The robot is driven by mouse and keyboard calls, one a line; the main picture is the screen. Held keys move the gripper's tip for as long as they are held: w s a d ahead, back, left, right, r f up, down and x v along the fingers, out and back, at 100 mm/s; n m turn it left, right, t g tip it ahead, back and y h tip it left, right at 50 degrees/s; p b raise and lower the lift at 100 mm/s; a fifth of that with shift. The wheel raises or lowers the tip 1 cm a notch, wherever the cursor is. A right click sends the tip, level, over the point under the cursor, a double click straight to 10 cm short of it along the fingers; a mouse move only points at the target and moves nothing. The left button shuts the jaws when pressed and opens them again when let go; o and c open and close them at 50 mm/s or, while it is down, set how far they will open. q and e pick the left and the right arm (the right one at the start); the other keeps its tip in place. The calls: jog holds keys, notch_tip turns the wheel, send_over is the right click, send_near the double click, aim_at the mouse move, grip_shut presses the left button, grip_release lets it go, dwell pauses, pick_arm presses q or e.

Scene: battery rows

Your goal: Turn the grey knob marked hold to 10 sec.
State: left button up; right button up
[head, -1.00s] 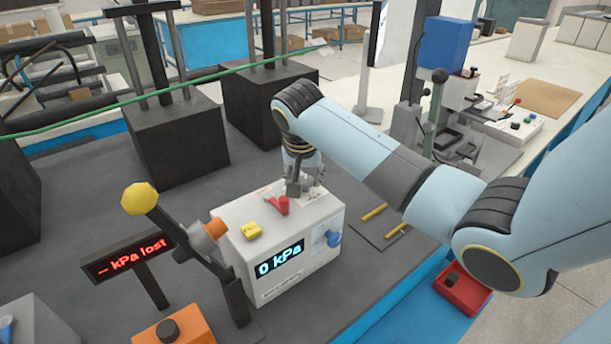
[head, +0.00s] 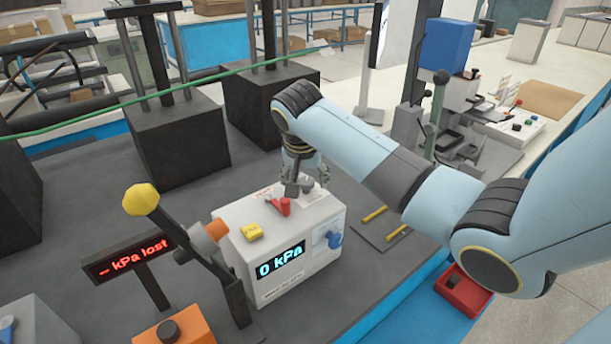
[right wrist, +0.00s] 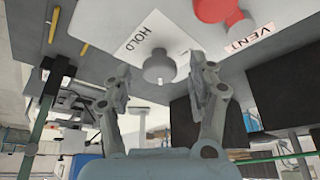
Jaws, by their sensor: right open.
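The grey knob (right wrist: 158,68) stands on the top face of the white box (head: 290,240), beside a printed HOLD label (right wrist: 137,39) in the right wrist view. A small white mark shows on the knob's rim. My right gripper (head: 306,182) is over the far edge of the box's top in the head view. In the right wrist view its open fingers (right wrist: 160,64) are on either side of the knob, with gaps visible. The scale around the knob is not readable. My left gripper is out of view.
The box also has a yellow switch (head: 252,231), a blue knob (head: 333,239) and a display reading 0 kPa (head: 281,260). A yellow-balled lever (head: 141,199) stands left of the box.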

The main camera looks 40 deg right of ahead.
jog(key=v, duration=1.2)
